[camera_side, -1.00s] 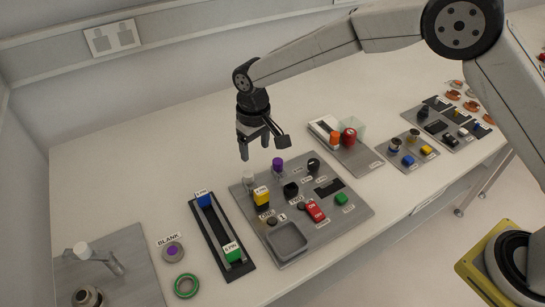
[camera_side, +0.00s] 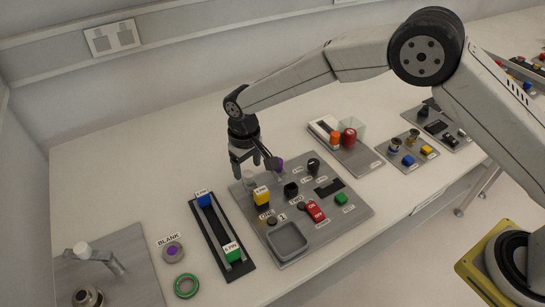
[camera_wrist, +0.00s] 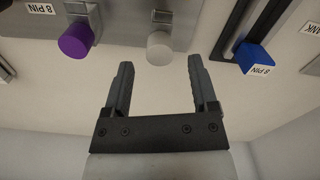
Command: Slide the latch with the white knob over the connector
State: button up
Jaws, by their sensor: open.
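The white knob (camera_wrist: 160,47) shows in the wrist view at the edge of a grey panel, ahead of and between the open fingers. In the side view it is at the panel's back left corner, mostly hidden by my gripper (camera_side: 246,171). My gripper is open and empty, with its fingers pointing down close to the knob; touching cannot be told. In the wrist view my gripper (camera_wrist: 161,63) has a finger either side of the knob's line. A yellow connector (camera_side: 261,194) stands on the panel in front of the knob. The latch itself is not clear.
A purple knob (camera_wrist: 76,41) stands beside the white one on the grey panel (camera_side: 349,212). A rail with blue (camera_side: 204,200) and green (camera_side: 232,252) blocks lies to the left.

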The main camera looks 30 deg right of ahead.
aim_at(248, 173)
jog(key=shift+f, duration=1.55)
grip_shut()
